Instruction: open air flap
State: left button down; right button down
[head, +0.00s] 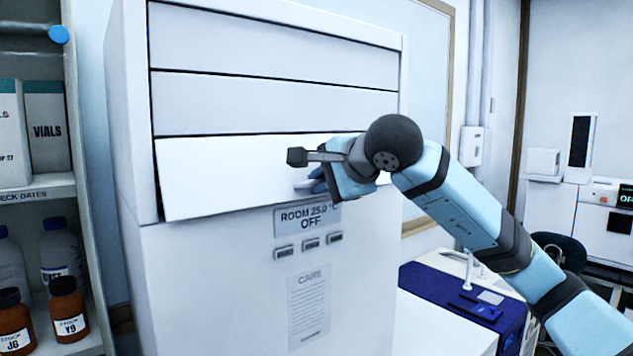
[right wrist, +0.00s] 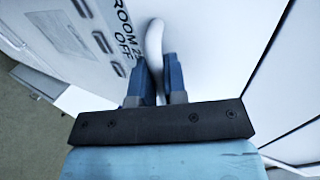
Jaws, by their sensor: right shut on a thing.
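The air flap (head: 225,175) is the lowest of three white slats on the front of a tall white unit (head: 240,270). Its lower edge stands out a little from the front, with a dark gap along its left side. A white curved handle (head: 303,184) sits at the flap's lower edge; it also shows in the right wrist view (right wrist: 154,38). My right gripper (head: 318,183) is at this handle, its blue fingers (right wrist: 157,68) on either side of it, shut on it. My wrist hides part of the flap's right side. My left gripper is out of view.
Below the flap is a panel reading "ROOM 25.0 °C OFF" (head: 308,217) with three buttons, and a care notice (head: 308,305). A shelf (head: 50,187) with bottles and boxes stands close on the left. A bench with a blue mat (head: 440,292) is at the right.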

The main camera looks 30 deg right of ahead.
jog(key=shift+s+d+r+b, duration=0.1)
jog(key=shift+s+r+b, duration=0.15)
jog(key=shift+s+r, duration=0.7)
jog(key=shift+s+d+r+b, duration=0.1)
jog(key=shift+s+r+b, duration=0.15)
jog(key=shift+s+r, duration=0.7)
jog(key=shift+w+r, duration=0.25)
jog(key=c, duration=1.5)
grip_release()
jog(key=shift+w+a+f, duration=0.1)
jog(key=shift+w, duration=0.1)
